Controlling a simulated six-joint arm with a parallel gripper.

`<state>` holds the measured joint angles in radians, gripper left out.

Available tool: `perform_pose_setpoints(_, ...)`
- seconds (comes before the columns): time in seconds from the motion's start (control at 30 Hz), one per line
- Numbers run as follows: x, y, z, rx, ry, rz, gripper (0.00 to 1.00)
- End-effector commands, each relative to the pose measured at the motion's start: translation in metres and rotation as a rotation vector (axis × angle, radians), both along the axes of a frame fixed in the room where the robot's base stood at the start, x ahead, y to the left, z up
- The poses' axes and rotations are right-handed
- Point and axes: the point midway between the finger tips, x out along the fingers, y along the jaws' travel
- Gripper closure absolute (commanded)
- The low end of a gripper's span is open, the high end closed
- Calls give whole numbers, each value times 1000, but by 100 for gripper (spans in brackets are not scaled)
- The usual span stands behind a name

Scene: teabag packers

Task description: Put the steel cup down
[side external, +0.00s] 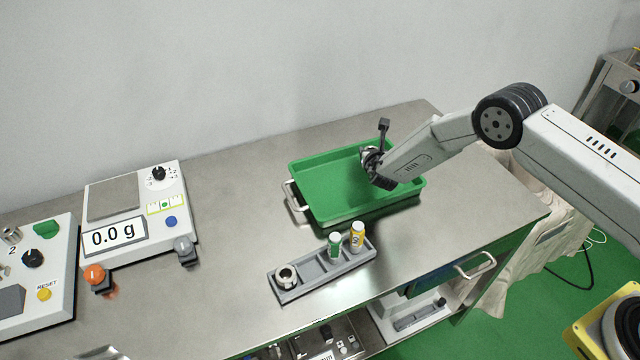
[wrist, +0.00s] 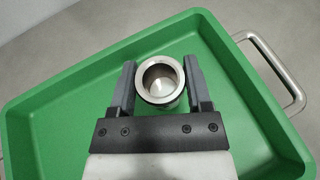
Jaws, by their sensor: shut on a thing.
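The steel cup (wrist: 160,80) is a shiny, open-topped metal cup, seen in the wrist view between the two fingers of my gripper (wrist: 160,85). My gripper is shut on it, one finger against each side. I look down into its empty-looking mouth. In the side external view my gripper (side external: 371,162) is over the far right part of the green tray (side external: 335,212); the cup is mostly hidden there by the gripper. The tray floor lies below the cup in the wrist view. I cannot tell whether the cup touches it.
A scale (side external: 130,215) reading 0.0 g stands left. The steel table (side external: 235,190) is clear between scale and tray.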

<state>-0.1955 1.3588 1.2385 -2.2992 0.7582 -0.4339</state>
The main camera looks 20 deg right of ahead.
Motion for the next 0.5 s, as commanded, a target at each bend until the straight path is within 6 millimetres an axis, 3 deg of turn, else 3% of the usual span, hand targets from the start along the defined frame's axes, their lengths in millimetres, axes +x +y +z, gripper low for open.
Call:
perform_pose_setpoints(0.2, 0, 0, -21, -1, -1, -1, 100)
perform_pose_setpoints(0.5, 1, 0, -29, 0, -2, 0, 100)
